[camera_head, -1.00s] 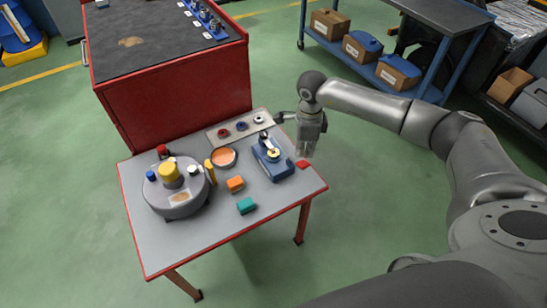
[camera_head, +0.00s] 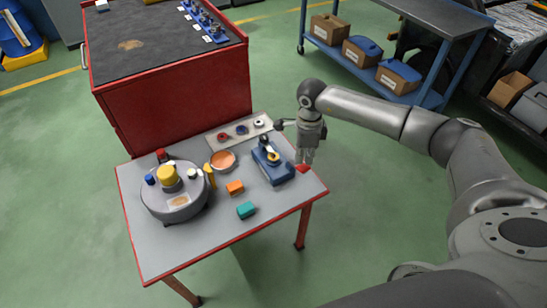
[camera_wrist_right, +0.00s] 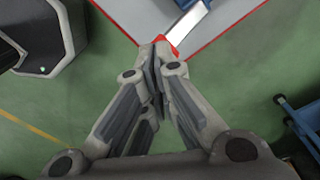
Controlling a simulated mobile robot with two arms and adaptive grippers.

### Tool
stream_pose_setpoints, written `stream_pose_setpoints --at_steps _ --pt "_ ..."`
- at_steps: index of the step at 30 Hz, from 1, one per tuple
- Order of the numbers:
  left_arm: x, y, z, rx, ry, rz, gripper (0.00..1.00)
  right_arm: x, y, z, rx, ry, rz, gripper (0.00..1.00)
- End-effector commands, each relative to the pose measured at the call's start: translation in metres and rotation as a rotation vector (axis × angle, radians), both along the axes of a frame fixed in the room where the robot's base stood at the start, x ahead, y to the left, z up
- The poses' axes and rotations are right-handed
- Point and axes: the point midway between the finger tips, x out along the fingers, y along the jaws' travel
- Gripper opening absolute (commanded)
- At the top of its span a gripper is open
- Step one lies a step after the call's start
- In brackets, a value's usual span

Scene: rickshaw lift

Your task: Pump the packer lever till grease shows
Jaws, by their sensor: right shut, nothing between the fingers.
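The packer (camera_head: 276,168) is a blue block-like device on the right side of the small grey table, with a yellow ring and a dark upright part on top. I cannot make out its lever clearly. No grease can be told at this size. My right gripper (camera_head: 306,162) points down just right of the packer, above the table's right edge, apart from the packer. It is shut and empty. In the right wrist view its fingertips (camera_wrist_right: 158,45) meet in front of a red patch, with a blue and silver part of the packer (camera_wrist_right: 188,24) beyond. My left gripper is not in view.
The red-edged table (camera_head: 205,236) also holds a round grey drum (camera_head: 176,207), an orange dish (camera_head: 223,161), an orange block (camera_head: 235,187), a teal block (camera_head: 246,210) and a tray (camera_head: 225,143) of rings. A red cabinet (camera_head: 185,115) stands behind. Floor right of the table is clear.

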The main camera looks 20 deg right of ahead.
Motion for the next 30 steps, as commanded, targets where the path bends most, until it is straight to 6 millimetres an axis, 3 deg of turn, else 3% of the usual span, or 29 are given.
stream_pose_setpoints --at_steps 17,30 --pt "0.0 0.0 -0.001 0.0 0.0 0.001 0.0 0.0 0.0 -0.001 0.0 0.0 0.0 0.0" --pt "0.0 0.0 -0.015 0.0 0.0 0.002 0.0 0.0 0.0 -0.018 0.0 0.0 0.0 0.0"
